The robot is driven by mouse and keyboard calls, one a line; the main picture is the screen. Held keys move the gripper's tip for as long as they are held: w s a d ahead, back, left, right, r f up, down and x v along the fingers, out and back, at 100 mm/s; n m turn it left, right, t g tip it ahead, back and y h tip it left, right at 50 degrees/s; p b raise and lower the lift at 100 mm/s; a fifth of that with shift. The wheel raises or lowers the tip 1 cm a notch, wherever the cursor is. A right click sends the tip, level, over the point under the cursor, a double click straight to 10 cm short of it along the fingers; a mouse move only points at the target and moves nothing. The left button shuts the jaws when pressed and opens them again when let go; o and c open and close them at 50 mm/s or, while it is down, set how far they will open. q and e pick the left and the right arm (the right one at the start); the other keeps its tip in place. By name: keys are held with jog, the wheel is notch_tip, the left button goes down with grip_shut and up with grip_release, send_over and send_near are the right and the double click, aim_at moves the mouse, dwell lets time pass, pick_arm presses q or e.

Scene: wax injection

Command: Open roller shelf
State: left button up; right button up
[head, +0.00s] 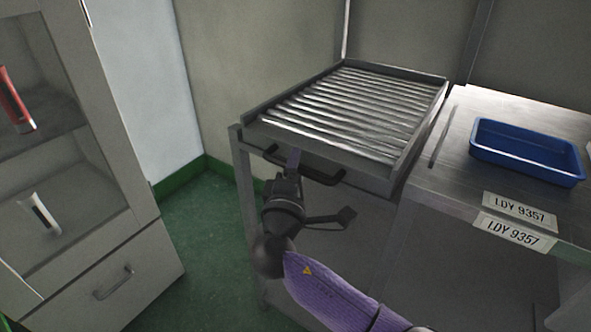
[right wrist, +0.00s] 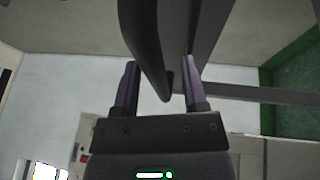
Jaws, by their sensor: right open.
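The roller shelf (head: 350,112), a metal tray of parallel rollers, sits level on a grey frame in the middle of the head view. A black bar handle (head: 327,179) is on its front edge. My right gripper (head: 292,162) is at the left part of this handle. In the right wrist view my right gripper (right wrist: 160,75) is open, and the dark handle (right wrist: 143,40) runs between its two fingers. The fingers do not appear closed on it. In the head view the gripper hides part of the handle. My left gripper is not seen.
A grey table with a blue tray (head: 527,152) and two "LDY 9357" labels (head: 515,233) adjoins the shelf on the right. A grey cabinet (head: 120,255) stands at the left. Green floor (head: 200,215) is free between cabinet and shelf.

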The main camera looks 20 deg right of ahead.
grip_shut()
dwell(0.9)
dwell(0.4)
